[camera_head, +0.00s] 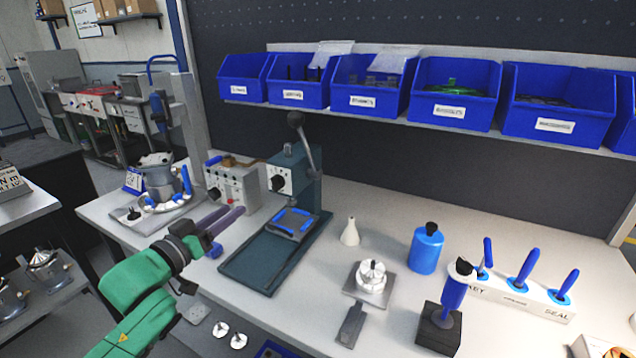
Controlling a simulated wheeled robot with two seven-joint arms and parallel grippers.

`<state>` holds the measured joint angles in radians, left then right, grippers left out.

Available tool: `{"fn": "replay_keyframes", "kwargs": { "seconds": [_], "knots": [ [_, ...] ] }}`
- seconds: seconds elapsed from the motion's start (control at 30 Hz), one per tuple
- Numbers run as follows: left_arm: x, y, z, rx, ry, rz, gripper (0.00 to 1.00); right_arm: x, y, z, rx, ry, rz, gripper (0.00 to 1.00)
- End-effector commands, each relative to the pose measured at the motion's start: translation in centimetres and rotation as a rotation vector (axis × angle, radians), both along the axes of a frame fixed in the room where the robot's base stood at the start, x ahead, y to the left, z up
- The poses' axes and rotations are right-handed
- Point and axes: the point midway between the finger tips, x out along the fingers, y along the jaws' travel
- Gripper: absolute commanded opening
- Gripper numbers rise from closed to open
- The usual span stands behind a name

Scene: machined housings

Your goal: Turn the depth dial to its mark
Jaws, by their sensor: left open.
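A teal press (293,170) with a black lever stands on the bench left of the middle. A dark round dial (277,184) on a white plate sits on its left face; I take this for the depth dial. Its mark is too small to read. My left gripper (231,211), with purple-grey fingers, is open and empty. It is in front of the grey control box and to the lower left of the dial, apart from it in the picture. My right gripper is not in view.
A grey control box (237,186) with knobs and a red button stands left of the press. A blue-cornered fixture (292,224) sits on the press base. A white cone bottle (350,232), blue bottle (426,249) and tool rack (525,299) stand to the right. Blue bins (368,84) hang above.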

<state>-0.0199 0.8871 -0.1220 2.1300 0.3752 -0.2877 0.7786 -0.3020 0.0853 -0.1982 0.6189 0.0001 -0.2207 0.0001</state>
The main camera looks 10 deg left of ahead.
Motion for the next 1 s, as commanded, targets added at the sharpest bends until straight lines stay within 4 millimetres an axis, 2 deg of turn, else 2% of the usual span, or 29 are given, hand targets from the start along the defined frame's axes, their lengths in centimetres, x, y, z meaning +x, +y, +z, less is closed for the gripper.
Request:
{"fn": "replay_keyframes", "kwargs": {
  "seconds": [0.13,0.27,0.6,0.7,0.83,1.0],
  "knots": [
    [0.4,-0.7,0.8,-0.009,-0.009,-0.011,0.46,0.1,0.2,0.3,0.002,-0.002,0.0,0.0],
    [2.3,-1.4,1.1,-0.01,-0.012,-0.012,0.46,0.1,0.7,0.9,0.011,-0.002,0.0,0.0],
    [10.3,-4.6,1.0,-0.007,-0.009,-0.011,0.46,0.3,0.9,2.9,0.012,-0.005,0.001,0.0],
    [12.0,-5.3,0.7,-0.006,-0.007,-0.011,0.46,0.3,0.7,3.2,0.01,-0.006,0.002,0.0],
    [13.1,-5.8,0.6,-0.003,-0.008,-0.012,0.46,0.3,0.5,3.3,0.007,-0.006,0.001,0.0],
    [13.3,-5.9,0.5,-0.004,-0.007,-0.012,0.46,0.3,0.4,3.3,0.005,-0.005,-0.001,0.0]
  ]
}}
